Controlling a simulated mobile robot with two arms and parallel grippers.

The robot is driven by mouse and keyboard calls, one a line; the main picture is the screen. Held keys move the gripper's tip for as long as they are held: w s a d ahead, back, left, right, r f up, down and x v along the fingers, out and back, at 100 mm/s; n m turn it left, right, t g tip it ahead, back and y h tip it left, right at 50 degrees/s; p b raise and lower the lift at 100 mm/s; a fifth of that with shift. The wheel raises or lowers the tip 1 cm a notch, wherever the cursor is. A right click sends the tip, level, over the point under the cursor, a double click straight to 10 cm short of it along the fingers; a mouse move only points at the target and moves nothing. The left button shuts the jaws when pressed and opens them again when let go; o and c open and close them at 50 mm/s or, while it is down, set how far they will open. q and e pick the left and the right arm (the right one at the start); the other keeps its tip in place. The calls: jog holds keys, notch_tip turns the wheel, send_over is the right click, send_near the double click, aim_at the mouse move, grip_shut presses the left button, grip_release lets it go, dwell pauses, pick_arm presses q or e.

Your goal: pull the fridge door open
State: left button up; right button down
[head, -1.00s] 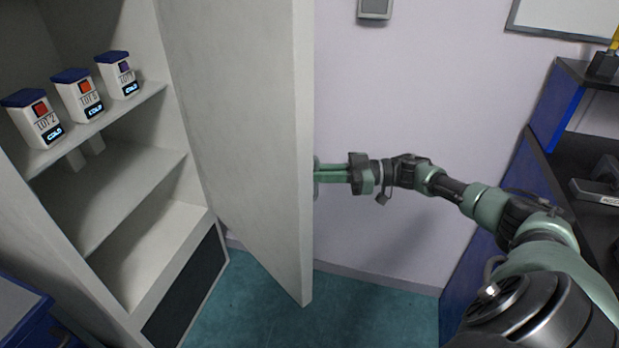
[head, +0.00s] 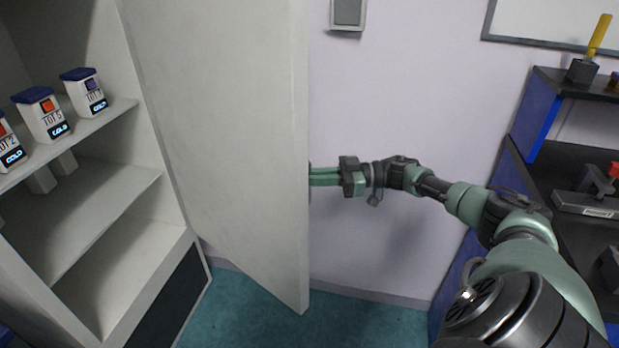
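The fridge door (head: 225,130) stands wide open, swung out to the right of the fridge (head: 150,205), with its inner face towards me. My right gripper (head: 312,176) is at the door's outer edge, about mid-height. Its fingertips and the door handle are hidden behind the door, so I cannot see whether the fingers are closed on anything. My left gripper is not in view.
Several white jars with blue lids, such as the LOT 5 jar (head: 42,115), stand on the upper fridge shelf (head: 105,117). A blue and black bench (head: 570,170) is at the right. Teal floor (head: 250,310) shows below the door.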

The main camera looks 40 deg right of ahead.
jog(key=c, duration=1.5)
grip_release()
jog(key=shift+w+a, duration=0.1)
jog(key=b+v, duration=0.2)
jog(key=v, duration=0.6)
jog(key=shift+w+f, duration=0.1)
